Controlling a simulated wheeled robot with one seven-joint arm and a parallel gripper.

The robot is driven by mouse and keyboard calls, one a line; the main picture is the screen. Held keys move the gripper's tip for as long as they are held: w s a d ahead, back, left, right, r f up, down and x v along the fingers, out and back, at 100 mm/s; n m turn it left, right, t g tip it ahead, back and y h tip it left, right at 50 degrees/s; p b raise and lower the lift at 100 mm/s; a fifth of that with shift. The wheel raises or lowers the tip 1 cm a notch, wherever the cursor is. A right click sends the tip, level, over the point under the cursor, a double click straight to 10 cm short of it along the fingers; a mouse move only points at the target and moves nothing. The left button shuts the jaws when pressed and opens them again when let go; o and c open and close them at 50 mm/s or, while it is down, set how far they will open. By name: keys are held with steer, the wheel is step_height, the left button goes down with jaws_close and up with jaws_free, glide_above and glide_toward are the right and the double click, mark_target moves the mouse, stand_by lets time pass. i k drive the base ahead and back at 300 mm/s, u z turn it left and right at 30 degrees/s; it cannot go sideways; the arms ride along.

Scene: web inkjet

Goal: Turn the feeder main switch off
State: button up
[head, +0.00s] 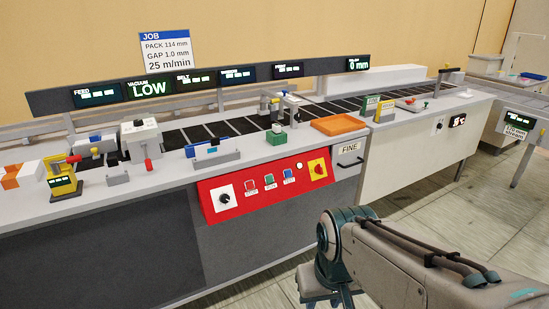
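In the head view, a red control panel (257,190) is on the front of the long machine. At its right end is a yellow plate with a red rotary handle (318,169), which looks like the main switch. The handle is too small for me to tell its position. At the panel's left end is a black knob (223,198) on a white plate. Red, green and blue labelled buttons and a pale lit lamp (299,165) sit between them. My arm reaches in from the lower right, in front of and below the panel. My gripper is not visible.
The machine top holds an orange tray (338,125), a green block (276,134) and a yellow device (63,184). A display rail (205,80) reads "LOW" under vacuum. A drawer labelled "FINE" (349,149) is right of the panel. Floor is clear before the white cabinet (410,165).

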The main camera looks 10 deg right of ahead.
mark_target(318, 167)
steer(key=z, duration=0.05)
steer(key=i, duration=0.85)
steer(key=z, duration=0.65)
steer(key=i, duration=0.4)
steer(key=z, duration=0.35)
